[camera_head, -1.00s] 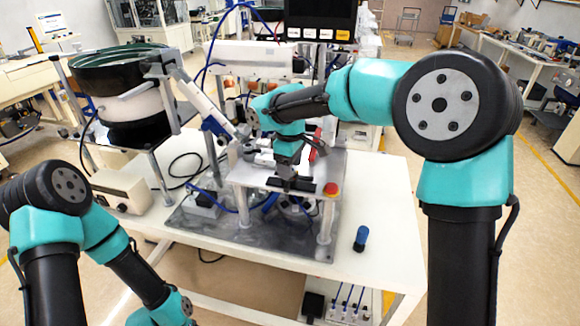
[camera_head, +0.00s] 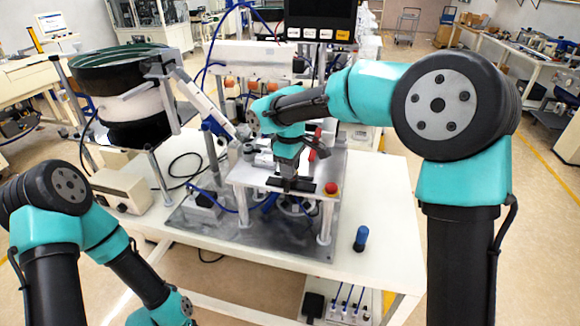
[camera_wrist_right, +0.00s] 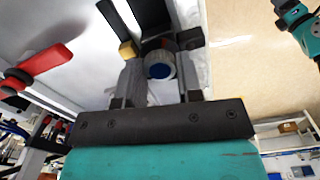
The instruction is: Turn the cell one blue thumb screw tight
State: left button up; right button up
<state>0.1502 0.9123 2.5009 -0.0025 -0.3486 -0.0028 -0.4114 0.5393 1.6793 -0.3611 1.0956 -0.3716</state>
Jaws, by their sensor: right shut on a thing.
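In the head view, my right gripper (camera_head: 291,178) is low over the front of the raised plate (camera_head: 250,178) at the bowl feeder station. The screw is hidden there behind the gripper and wrist. My left arm is folded at the lower left of the head view, and its gripper is out of frame.
A red button (camera_head: 331,188) is close to the right of the gripper. A red-handled part (camera_head: 317,147) stands behind it. A blue-topped dark cylinder (camera_head: 361,238) stands on the white table (camera_head: 385,205). The feeder bowl (camera_head: 120,62) is at left. The table's right side is mostly clear.

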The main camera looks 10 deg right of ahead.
jog(key=shift+m, duration=2.2)
jog(key=o, duration=0.9)
notch_tip(320, 180, up, 18)
jog(key=shift+f, duration=0.25)
jog(key=shift+f, duration=0.1)
